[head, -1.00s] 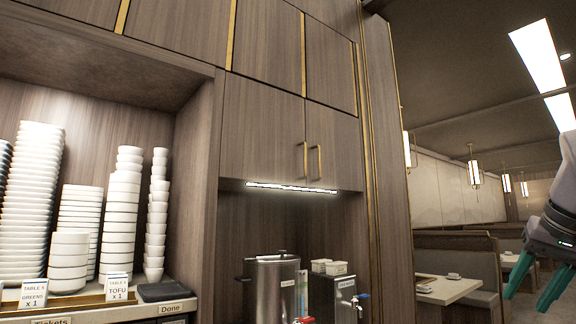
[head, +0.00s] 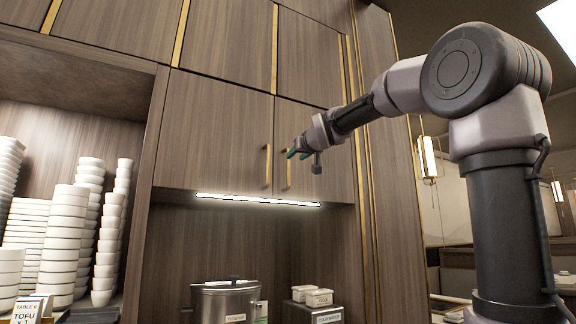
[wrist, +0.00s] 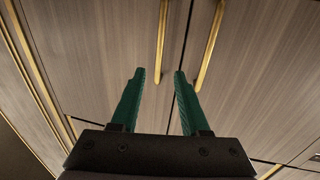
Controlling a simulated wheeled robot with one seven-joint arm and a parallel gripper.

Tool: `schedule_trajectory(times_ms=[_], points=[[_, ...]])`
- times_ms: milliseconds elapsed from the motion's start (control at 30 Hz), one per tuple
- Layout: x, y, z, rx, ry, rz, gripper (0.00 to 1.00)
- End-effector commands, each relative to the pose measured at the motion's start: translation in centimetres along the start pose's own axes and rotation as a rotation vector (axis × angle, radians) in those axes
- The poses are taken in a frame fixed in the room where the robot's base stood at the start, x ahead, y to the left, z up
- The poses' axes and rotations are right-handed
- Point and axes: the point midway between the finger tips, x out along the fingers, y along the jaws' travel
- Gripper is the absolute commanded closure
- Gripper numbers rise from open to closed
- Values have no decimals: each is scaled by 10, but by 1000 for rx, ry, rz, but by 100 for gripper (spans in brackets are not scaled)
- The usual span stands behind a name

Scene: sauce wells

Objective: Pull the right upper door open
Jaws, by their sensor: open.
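The right upper door (head: 325,140) is a brown wood-grain panel, shut flush beside the left upper door (head: 215,135). Its upright brass handle (head: 289,168) is near the seam, at the door's lower left. My gripper (head: 297,152) has green fingers and is at this handle in the head view, partly hiding it. In the wrist view, my gripper (wrist: 158,75) is open, with the end of the right door's handle (wrist: 161,45) lined up between its fingertips. I cannot tell how deep the handle sits between them. The left door's handle (wrist: 209,45) is outside the fingers.
A lit strip (head: 255,200) runs under the doors. Below stand a steel pot (head: 225,302) and small white containers (head: 319,298). Stacked white bowls (head: 65,235) fill the left alcove. The space in front of the doors looks clear apart from my arm.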

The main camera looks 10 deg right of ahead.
Motion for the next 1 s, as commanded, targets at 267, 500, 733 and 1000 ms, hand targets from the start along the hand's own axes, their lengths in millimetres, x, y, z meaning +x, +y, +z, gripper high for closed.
schedule_trajectory(times_ms=[267,500,733,1000], points=[[53,0,3,2,-5,0,55],[86,1,2,3,-4,1,55],[95,1,2,2,-4,1,55],[95,1,2,2,-4,1,85]])
